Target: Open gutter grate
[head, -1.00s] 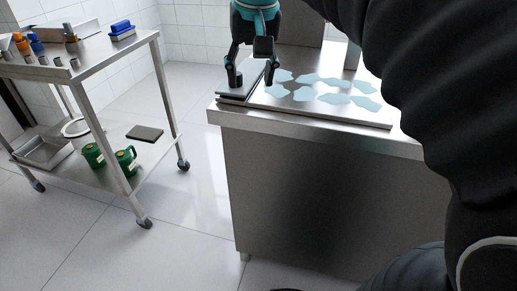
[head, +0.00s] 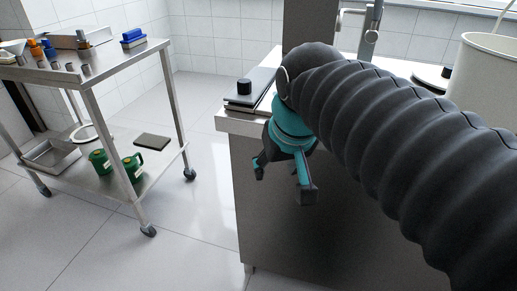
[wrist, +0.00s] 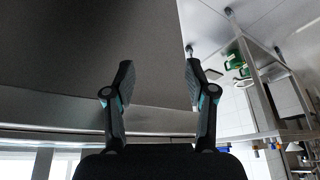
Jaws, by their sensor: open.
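A flat grey plate with a black knob (head: 245,87) lies at the left end of the metal counter (head: 233,122) in the head view. It may be the gutter grate; I cannot make out any slots. My gripper (head: 282,183) is open and empty. It hangs below the counter's top edge in front of its side panel, to the right of and lower than the plate. In the wrist view my gripper (wrist: 160,75) has its fingers spread with nothing between them. My arm hides much of the counter top in the head view.
A steel trolley (head: 120,50) stands at the left with small items on top, and green containers (head: 133,167) and a tray (head: 50,155) on its lower shelf. A large pale pot (head: 490,75) stands at the right. The floor between trolley and counter is clear.

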